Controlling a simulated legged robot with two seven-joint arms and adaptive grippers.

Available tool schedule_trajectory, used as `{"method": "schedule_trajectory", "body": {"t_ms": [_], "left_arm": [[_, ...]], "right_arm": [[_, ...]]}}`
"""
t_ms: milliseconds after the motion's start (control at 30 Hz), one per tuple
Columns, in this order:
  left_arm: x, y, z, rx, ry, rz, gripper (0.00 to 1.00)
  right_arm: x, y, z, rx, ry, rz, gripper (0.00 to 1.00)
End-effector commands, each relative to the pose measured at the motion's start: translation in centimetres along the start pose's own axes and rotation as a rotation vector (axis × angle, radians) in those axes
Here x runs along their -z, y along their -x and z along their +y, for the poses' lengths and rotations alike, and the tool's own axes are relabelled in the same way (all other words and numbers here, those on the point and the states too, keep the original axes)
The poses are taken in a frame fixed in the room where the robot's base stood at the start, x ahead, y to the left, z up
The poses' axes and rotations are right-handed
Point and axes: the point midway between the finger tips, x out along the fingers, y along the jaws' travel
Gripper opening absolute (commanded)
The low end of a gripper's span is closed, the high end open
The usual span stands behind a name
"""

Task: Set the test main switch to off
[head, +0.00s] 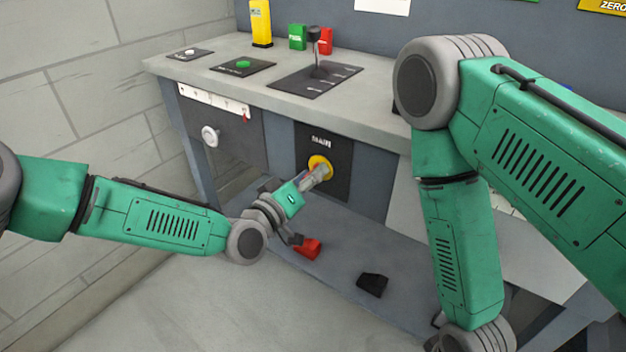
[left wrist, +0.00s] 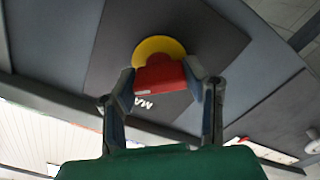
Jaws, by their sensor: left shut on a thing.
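The main switch is a yellow disc with a red handle on a dark panel (head: 338,180) marked MAIN, on the front of the bench. In the head view the yellow disc (head: 318,162) is partly hidden behind my left gripper (head: 324,172). In the left wrist view the red handle (left wrist: 160,76) lies between the fingers of my left gripper (left wrist: 162,90), with the yellow disc (left wrist: 158,46) behind it. The gripper is shut on the handle. My right arm hangs at the right, and its gripper is outside the head view.
The bench top (head: 215,45) carries a black lever plate (head: 315,82), a green button (head: 243,64) and a yellow block (head: 260,22). A white round knob (head: 210,136) sits left of the switch. A red object (head: 308,248) and a black object (head: 372,284) lie on the lower shelf.

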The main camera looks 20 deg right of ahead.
Motion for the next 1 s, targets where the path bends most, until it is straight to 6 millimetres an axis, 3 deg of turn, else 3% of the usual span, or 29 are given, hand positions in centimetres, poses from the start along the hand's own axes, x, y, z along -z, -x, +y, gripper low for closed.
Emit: {"method": "schedule_trajectory", "body": {"t_ms": [600, 1000], "left_arm": [[-0.2, 0.2, -0.9, 0.010, 0.570, 0.002, 0.11], [-0.4, 0.2, -1.1, 0.014, 0.798, 0.001, 0.11]], "right_arm": [[-0.2, -3.3, 0.0, 0.000, 0.000, 0.000, 0.40], [-0.2, -4.6, 0.0, 0.000, 0.000, 0.000, 0.40]]}}
